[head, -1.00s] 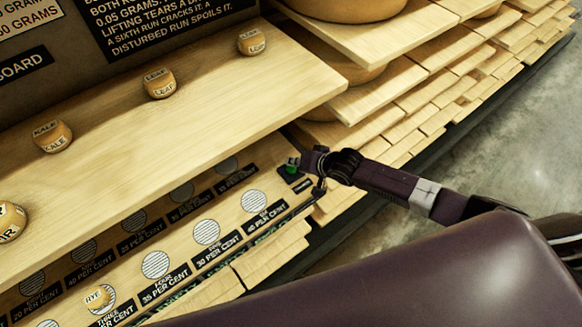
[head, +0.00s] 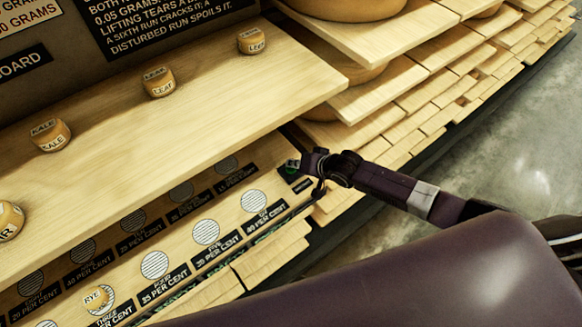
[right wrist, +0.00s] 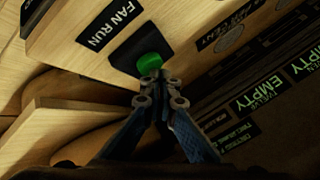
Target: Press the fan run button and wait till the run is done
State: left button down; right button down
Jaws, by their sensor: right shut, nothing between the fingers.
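The fan run button is a green round button on a black plate at the end of the lower shelf board; it shows in the right wrist view (right wrist: 150,63) and, small and dark, in the head view (head: 291,169). The label FAN RUN (right wrist: 103,26) is beside it. My right gripper (right wrist: 152,84) is shut and empty, its fingertips overlapping the near edge of the button in the wrist view. It also shows in the head view (head: 297,164). I cannot tell whether the tips touch the button or whether it is pressed in. My left gripper is not in view.
The upper shelf (head: 200,115) holds several small labelled cheese wheels, such as the leaf one (head: 158,82). The lower board has striped discs (head: 206,232) with per cent labels and a rye wheel (head: 97,299). Stacked boards (head: 400,110) stand behind; open floor (head: 520,160) is at right.

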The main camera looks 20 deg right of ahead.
aim_at(293, 169)
jog(key=shift+f, duration=0.4)
dwell(0.3)
jog(key=shift+r, duration=0.15)
jog(key=shift+r+p, duration=0.75)
notch_tip(293, 169, up, 5)
jog(key=p, duration=0.5)
jog(key=shift+r, duration=0.1)
dwell(0.4)
